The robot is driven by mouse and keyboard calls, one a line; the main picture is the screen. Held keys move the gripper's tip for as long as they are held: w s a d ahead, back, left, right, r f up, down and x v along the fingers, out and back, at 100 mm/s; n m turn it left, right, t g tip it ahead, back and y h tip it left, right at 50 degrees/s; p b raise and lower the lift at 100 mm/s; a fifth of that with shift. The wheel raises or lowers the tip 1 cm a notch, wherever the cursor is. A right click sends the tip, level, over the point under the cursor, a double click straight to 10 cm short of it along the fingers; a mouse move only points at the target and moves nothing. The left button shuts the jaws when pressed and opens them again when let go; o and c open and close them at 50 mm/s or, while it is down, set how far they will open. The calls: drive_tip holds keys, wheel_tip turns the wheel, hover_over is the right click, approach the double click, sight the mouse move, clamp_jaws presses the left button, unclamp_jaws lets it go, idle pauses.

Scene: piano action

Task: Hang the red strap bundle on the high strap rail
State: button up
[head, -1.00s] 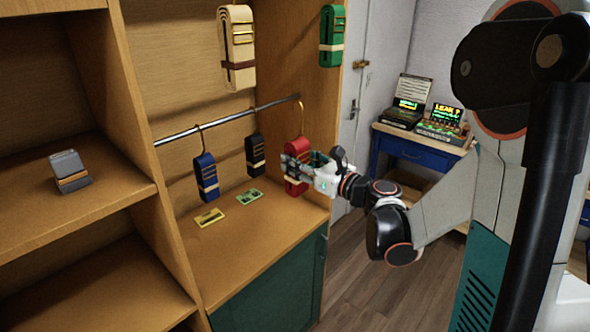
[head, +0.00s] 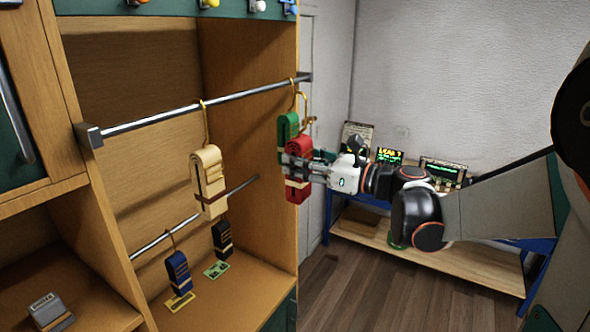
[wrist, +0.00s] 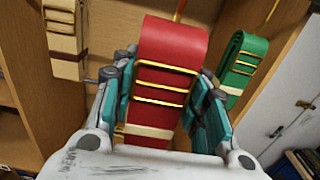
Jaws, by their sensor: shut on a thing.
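The red strap bundle (head: 300,168) is held in my gripper (head: 297,172), whose fingers are shut on its two sides. Its hook points up. In the head view it hangs in front of the green strap bundle and partly covers it. The red bundle also fills the middle of the wrist view (wrist: 172,50). The high strap rail (head: 190,109) runs across the upper cabinet. The red bundle's hook appears a little below the rail's right end; whether it touches the rail I cannot tell.
A cream bundle (head: 208,180) and the green bundle (head: 286,126) hang on the high rail. A low rail (head: 196,218) carries a blue bundle (head: 178,272) and a black bundle (head: 222,238). The rail between cream and green is clear. A cabinet side wall (head: 248,120) stands behind.

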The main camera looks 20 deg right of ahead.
sight(308, 147)
drive_tip(key=r, duration=0.1)
drive_tip(key=r+p, duration=0.1)
drive_tip(key=r, duration=0.1)
drive_tip(key=shift+s+d+r, duration=0.35)
drive_tip(key=f+b+x, duration=0.2)
drive_tip(key=f+x, duration=0.1)
drive_tip(key=x, duration=1.1)
idle(0.9)
drive_tip(key=shift+f, duration=0.1)
drive_tip(key=o, duration=1.3)
drive_tip(key=shift+s, duration=0.1)
